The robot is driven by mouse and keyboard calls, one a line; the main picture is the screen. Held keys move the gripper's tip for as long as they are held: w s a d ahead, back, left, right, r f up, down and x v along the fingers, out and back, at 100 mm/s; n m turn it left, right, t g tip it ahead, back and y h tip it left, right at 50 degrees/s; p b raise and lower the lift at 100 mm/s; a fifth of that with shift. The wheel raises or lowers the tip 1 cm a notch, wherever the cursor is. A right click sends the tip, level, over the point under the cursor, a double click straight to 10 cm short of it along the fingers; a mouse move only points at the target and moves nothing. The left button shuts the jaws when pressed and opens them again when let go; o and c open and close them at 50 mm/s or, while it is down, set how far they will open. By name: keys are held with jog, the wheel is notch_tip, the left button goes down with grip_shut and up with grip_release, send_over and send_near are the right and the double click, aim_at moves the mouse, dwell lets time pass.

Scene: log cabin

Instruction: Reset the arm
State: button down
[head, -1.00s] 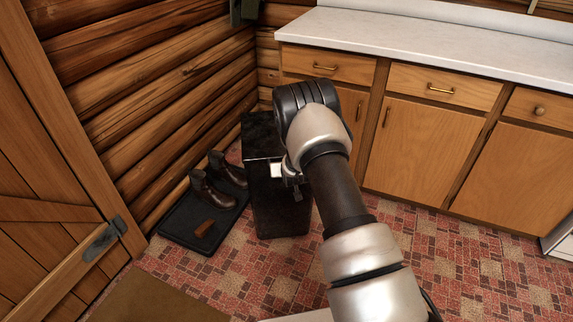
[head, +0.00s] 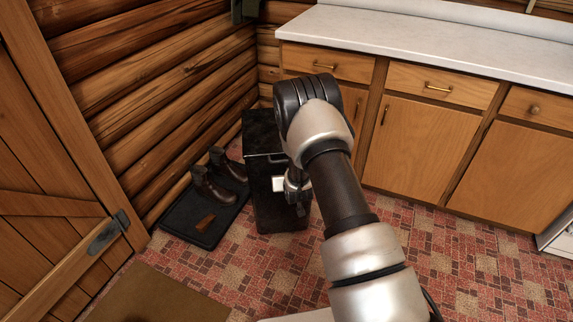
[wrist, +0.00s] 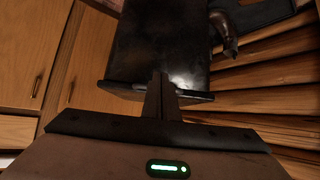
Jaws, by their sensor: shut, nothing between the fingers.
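My arm reaches forward over the floor in the head view, its wrist bent down in front of a black metal box (head: 268,140). My gripper (head: 297,200) is partly hidden by my own arm there and hangs close to the box's near right side. In the wrist view my gripper (wrist: 160,78) has its fingers together with nothing between them. The dark box (wrist: 135,45) is just beyond the fingertips in that view. I cannot tell whether the fingers touch it.
Wooden cabinets (head: 420,140) with a white counter (head: 420,40) stand to the right. Dark boots (head: 212,187) sit on a black tray (head: 183,225) by the log wall. A wooden door (head: 50,215) is at left, a brown mat (head: 155,302) in front. Tiled floor is clear at right.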

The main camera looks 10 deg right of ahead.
jog(key=s+r+g, duration=0.1)
jog(key=s+r, duration=0.3)
jog(key=r, duration=0.6)
jog(key=s+r+g, duration=0.1)
jog(key=s+r, duration=0.3)
jog(key=r, duration=0.6)
jog(key=s+r, duration=0.4)
jog(key=r, duration=0.7)
jog(key=s+r+g+p, duration=0.1)
jog(key=s+r, duration=0.3)
jog(key=s, duration=0.6)
jog(key=s+r+g, duration=0.1)
jog(key=s+r, duration=0.3)
jog(key=s, duration=0.6)
jog(key=s+r+g+p, duration=0.1)
jog(key=s+r, duration=0.2)
jog(key=s, duration=0.7)
notch_tip(320, 180, up, 24)
jog(key=p, duration=2.3)
jog(key=shift+w+a+r+n+y+p, duration=0.2)
jog(key=shift+a+n+y+p, duration=0.1)
jog(key=shift+a+p, duration=0.1)
